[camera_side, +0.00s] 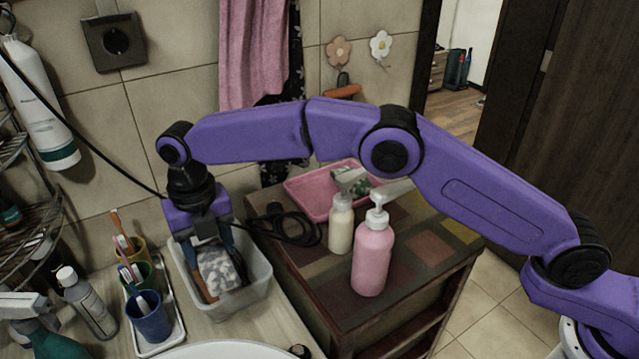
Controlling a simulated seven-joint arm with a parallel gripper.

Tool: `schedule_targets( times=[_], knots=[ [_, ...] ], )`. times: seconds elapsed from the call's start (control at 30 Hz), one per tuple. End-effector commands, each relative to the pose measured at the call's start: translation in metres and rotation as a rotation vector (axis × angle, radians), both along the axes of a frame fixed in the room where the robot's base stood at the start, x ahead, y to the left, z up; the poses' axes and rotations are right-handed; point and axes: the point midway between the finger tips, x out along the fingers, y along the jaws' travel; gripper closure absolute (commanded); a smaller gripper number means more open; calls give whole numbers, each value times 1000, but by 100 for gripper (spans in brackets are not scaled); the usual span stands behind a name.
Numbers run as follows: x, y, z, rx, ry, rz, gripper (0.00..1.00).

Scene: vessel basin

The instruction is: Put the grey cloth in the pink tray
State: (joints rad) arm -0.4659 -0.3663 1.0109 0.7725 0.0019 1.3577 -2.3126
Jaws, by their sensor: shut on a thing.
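The grey cloth (221,269), mottled grey and white, is low inside a whitish plastic bin (262,283) at the left. My gripper (210,255) points down into this bin and is shut on the grey cloth; its fingertips are partly hidden by the cloth and the bin's contents. The pink tray (306,194) lies on the patterned cabinet top to the right, behind the two pump bottles. A green patterned item (350,181) is in the tray, partly hidden by a bottle's pump.
A cream pump bottle (341,226) and a pink pump bottle (372,260) stand in front of the tray. A black cable and dark object (285,222) lie between bin and tray. Cups with toothbrushes (149,317) stand left of the bin. My arm spans above the tray.

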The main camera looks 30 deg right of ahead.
Motion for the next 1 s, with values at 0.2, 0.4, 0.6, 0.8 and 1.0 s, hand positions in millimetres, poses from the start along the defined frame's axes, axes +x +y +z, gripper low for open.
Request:
schedule_targets(
  times=[0.2,0.4,0.6,0.8,1.0],
  knots=[
    [21,-49,1,0,0,-5,77],
    [38,-92,0,0,0,-5,77],
    [56,-134,0,0,0,-7,77],
    [73,-177,0,0,0,-7,77],
    [90,-217,0,1,0,-6,77]
  ],
)
